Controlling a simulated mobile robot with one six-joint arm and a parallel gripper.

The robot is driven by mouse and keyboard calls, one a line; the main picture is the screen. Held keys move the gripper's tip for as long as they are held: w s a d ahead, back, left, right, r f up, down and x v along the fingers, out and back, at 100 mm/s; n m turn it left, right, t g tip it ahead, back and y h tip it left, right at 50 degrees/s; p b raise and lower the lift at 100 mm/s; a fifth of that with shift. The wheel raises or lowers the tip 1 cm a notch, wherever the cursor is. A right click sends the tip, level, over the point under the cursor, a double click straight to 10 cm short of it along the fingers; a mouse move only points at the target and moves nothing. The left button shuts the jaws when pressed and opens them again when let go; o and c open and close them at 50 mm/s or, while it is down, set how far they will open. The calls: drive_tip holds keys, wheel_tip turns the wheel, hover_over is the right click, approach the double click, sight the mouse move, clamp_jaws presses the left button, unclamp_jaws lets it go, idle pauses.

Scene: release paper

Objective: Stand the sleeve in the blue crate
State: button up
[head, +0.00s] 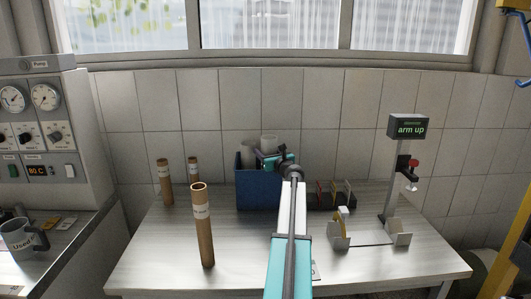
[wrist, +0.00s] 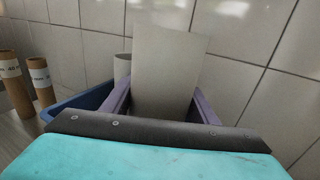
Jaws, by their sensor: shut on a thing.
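The blue crate (head: 258,190) stands at the back of the metal table, and its rim (wrist: 85,103) shows in the wrist view. My gripper (head: 270,160) is at the crate's top, its purple fingers shut on a pale grey sleeve (wrist: 166,70). The sleeve (head: 268,143) looks about upright and rises above the crate rim. Its lower end is hidden, so I cannot tell whether it touches the crate floor. A second pale grey sleeve (head: 249,148) stands in the crate to the left; it also shows in the wrist view (wrist: 122,68).
Brown labelled tubes stand left of the crate: one in front (head: 203,228), two behind (head: 165,183). A dark rack (head: 325,200) is right of the crate. A stand with a screen reading "arm up" (head: 408,127) is further right. The tiled wall is close behind.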

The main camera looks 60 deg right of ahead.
drive_tip(key=shift+f, duration=0.35)
drive_tip(key=o, duration=0.9)
drive_tip(key=shift+f, duration=0.1)
drive_tip(key=shift+o, duration=1)
drive_tip(key=shift+a+f, duration=0.1)
drive_tip(key=r+b+v, duration=0.1)
drive_tip(key=v, duration=1.1)
drive_tip(key=shift+r, duration=0.35)
